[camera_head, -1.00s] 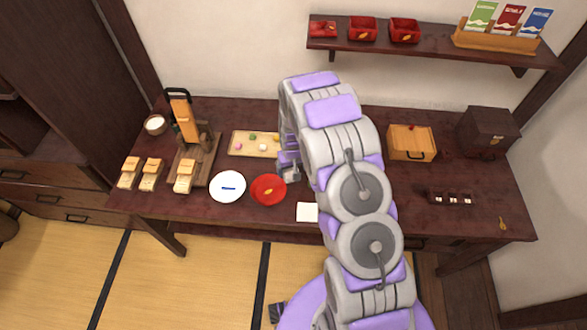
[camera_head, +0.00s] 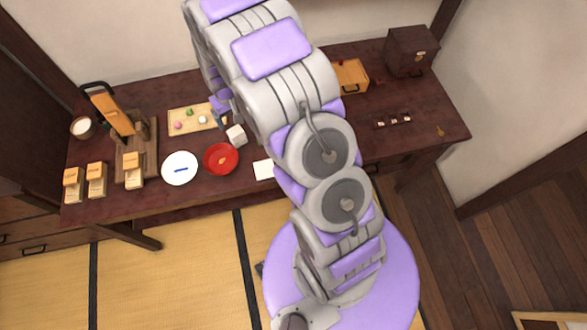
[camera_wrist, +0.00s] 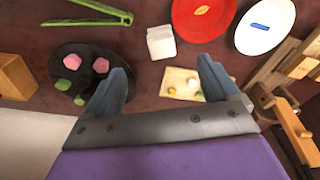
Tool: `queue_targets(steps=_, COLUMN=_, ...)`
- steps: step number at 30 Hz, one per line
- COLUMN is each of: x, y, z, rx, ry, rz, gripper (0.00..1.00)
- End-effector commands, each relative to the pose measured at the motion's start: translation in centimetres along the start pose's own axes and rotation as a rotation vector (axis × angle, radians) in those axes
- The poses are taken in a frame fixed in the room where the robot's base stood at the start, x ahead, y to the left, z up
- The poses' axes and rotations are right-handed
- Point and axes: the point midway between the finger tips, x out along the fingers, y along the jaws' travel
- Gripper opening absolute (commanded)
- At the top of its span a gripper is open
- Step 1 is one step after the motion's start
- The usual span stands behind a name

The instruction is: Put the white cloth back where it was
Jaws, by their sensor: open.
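A flat white square (camera_head: 264,169), which looks like the cloth, lies near the table's front edge, right of the red dish (camera_head: 221,158), partly covered by my arm. A thicker white block (camera_head: 236,135) stands behind the dish; it also shows in the wrist view (camera_wrist: 161,42), with faint lines on its sides. I cannot tell for certain which of the two is the cloth. My gripper (camera_wrist: 160,82) is open and empty, its fingers wide apart above the table. The white block lies beyond the fingertips, apart from them. In the head view my arm largely hides the gripper.
A dark round plate (camera_wrist: 92,72) with pink and green sweets is close to the left finger. A tray (camera_head: 180,110) of sweets, a white plate (camera_head: 180,168) and wooden blocks (camera_head: 97,180) crowd the table's left half. Green tongs (camera_wrist: 88,21) lie beyond the dark plate.

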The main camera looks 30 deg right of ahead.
Motion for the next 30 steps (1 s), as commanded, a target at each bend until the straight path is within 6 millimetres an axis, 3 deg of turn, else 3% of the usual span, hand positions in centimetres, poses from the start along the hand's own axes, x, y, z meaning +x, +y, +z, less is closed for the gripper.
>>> queue_targets(steps=1, x=-2.1, y=0.0, z=0.7, rx=0.004, ry=0.000, rz=0.000, gripper=0.89)
queue_targets(steps=6, x=-8.1, y=-0.2, z=4.3, rx=0.015, ry=-0.035, rz=-0.004, gripper=0.89)
queue_targets(steps=15, x=-16.8, y=-1.0, z=12.8, rx=0.034, ry=-0.110, rz=-0.008, gripper=0.89)
queue_targets(steps=24, x=-23.3, y=-1.7, z=22.8, rx=0.049, ry=-0.178, rz=-0.010, gripper=0.89)
queue_targets(steps=30, x=-25.9, y=-2.2, z=29.6, rx=0.057, ry=-0.221, rz=-0.008, gripper=0.89)
